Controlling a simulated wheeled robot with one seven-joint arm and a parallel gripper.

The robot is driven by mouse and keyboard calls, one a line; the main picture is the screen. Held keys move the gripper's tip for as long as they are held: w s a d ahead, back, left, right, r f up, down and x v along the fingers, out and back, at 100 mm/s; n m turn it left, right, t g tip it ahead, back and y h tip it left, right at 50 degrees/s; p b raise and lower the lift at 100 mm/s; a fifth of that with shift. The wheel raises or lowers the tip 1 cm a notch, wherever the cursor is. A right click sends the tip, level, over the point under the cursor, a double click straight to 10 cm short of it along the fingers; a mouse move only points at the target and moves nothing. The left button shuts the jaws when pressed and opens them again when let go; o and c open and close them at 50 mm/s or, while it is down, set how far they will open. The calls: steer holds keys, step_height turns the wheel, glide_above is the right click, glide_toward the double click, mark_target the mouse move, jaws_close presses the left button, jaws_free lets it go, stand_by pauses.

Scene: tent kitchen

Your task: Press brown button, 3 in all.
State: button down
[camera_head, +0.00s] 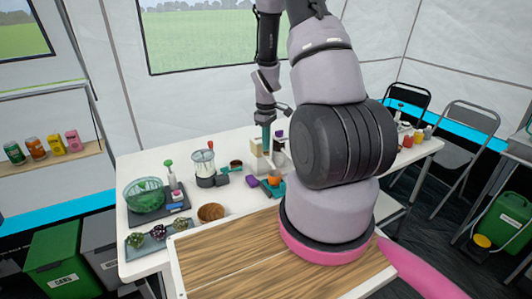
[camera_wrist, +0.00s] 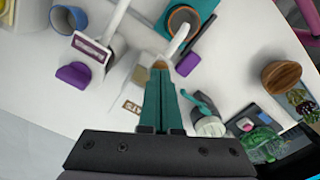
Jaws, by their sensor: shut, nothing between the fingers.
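My gripper (camera_wrist: 159,74) has teal fingers that are closed together and empty. In the wrist view a small brown patch, which looks like the brown button (camera_wrist: 160,64), shows right at the fingertips. I cannot tell whether they touch it. It seems to sit by a pale beige appliance (camera_wrist: 141,73), mostly hidden by the fingers. In the head view my gripper (camera_head: 267,147) points down over the beige appliance (camera_head: 256,157) at the back of the white table. The button cannot be made out there.
Purple blocks (camera_wrist: 73,75) (camera_wrist: 187,65) and a teal mat (camera_wrist: 207,8) with an orange-brown cup (camera_wrist: 185,22) lie near the fingers. A pot (camera_head: 204,164), a green bowl (camera_head: 144,196) and a wooden bowl (camera_head: 211,212) stand to the left. My arm hides part of the table.

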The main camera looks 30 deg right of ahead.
steer(key=shift+f, duration=0.25)
steer(key=shift+f, duration=0.45)
stand_by(0.5)
steer(key=shift+r, duration=0.45)
steer(key=shift+f, duration=0.45)
stand_by(0.5)
steer(key=shift+r, duration=0.45)
steer(key=shift+f, duration=0.5)
stand_by(0.4)
steer(key=shift+r, duration=0.5)
